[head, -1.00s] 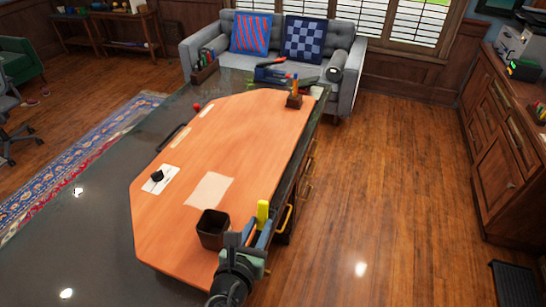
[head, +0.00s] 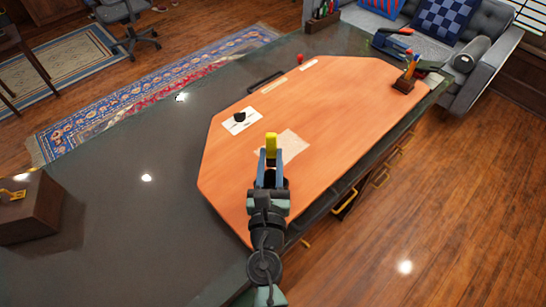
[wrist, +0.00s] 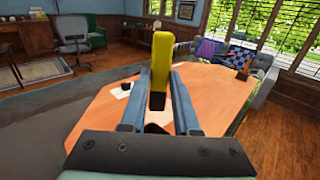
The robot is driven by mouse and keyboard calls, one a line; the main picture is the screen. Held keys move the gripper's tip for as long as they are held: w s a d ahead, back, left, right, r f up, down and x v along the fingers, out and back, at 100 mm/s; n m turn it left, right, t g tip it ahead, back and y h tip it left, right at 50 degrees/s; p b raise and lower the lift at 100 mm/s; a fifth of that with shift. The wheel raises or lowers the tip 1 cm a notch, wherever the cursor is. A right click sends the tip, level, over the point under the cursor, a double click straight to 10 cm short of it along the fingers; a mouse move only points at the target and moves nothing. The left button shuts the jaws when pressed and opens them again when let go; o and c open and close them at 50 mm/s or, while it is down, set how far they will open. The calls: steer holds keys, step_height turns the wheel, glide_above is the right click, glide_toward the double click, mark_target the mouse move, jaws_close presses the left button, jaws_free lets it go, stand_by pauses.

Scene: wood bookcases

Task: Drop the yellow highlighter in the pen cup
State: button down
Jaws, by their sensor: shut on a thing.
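My gripper (head: 270,168) is shut on the yellow highlighter (head: 271,143) and holds it upright above the orange desk top (head: 235,180). In the wrist view the highlighter (wrist: 161,62) stands up between the two blue-grey fingers (wrist: 160,92). A dark square cup, clear in the earlier head view, is now almost wholly hidden behind my gripper; a dark patch between the fingers may be part of it. I cannot tell the highlighter's height above it. A small brown holder (head: 403,86) with several pens stands at the desk's far right corner.
A white sheet with a black item (head: 240,119) and a pale sheet (head: 292,143) lie on the desk. A red ball (head: 300,58) and a stapler-like item (head: 391,42) are farther back. A brown box (head: 30,209) sits at the left. The dark desk surface between is clear.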

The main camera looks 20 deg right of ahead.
step_height(320, 180, down, 2)
steer(key=shift+a+f+b, duration=0.1)
steer(key=shift+a+b, duration=0.05)
steer(key=shift+b, duration=0.8)
step_height(320, 180, down, 10)
steer(key=b, duration=1)
steer(key=shift+f, duration=0.2)
steer(key=c, duration=0.6)
jaws_free()
steer(key=shift+o, duration=0.2)
steer(key=shift+s+f, duration=0.1)
steer(key=shift+s+a+f, duration=0.1)
steer(key=shift+s+a, duration=0.05)
steer(key=shift+s, duration=0.25)
steer(key=b+v, duration=0.3)
steer(key=v, duration=0.9)
steer(key=shift+a, duration=0.15)
